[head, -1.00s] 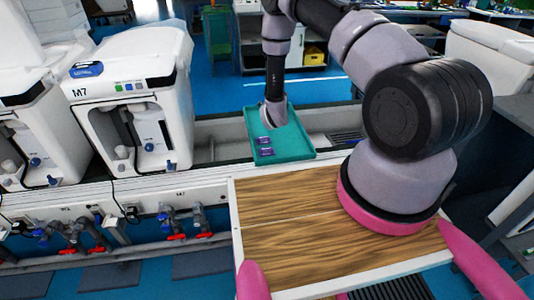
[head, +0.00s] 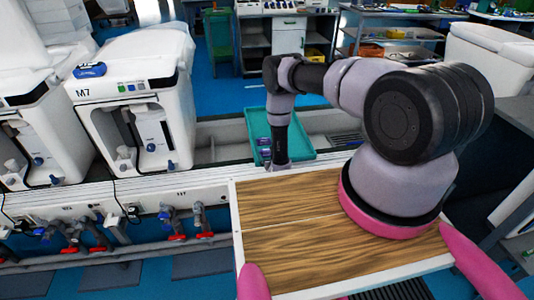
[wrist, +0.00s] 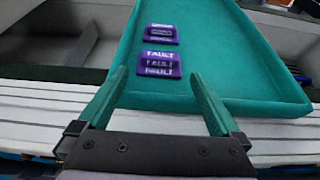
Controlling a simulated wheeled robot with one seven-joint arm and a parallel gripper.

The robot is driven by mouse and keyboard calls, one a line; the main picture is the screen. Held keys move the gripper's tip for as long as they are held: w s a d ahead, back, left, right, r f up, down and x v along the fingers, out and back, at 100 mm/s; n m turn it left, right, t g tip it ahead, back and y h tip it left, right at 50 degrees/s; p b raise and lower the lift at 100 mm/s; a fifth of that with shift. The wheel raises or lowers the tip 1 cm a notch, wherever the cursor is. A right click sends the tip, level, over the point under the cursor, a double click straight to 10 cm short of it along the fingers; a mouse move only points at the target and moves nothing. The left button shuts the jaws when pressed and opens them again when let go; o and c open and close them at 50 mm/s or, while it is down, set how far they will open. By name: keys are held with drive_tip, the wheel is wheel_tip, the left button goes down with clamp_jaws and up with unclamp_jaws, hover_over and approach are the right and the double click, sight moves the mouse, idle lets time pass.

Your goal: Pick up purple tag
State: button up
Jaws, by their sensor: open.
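Two purple tags lie in a teal tray (wrist: 262,85). The nearer tag (wrist: 160,63) shows white "FAULT" lettering, and the farther tag (wrist: 161,34) lies just beyond it. In the head view the tags (head: 264,142) are small at the tray's left side, beside my arm. My gripper (wrist: 158,78) is open, its two teal fingers spread left and right of the nearer tag's near edge in the picture. Nothing is held between them. In the head view the gripper end (head: 278,164) is at the tray's near edge; the fingers cannot be made out there.
The tray (head: 302,140) sits in a grey trough behind a white slatted ledge (wrist: 40,110). A white M7 machine (head: 135,100) stands left of it. My wooden-topped base is in front. The right part of the tray is bare.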

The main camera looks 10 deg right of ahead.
sight(267, 151)
drive_tip(key=shift+x, duration=3.05)
drive_tip(key=shift+r, duration=0.25)
drive_tip(key=c, duration=1)
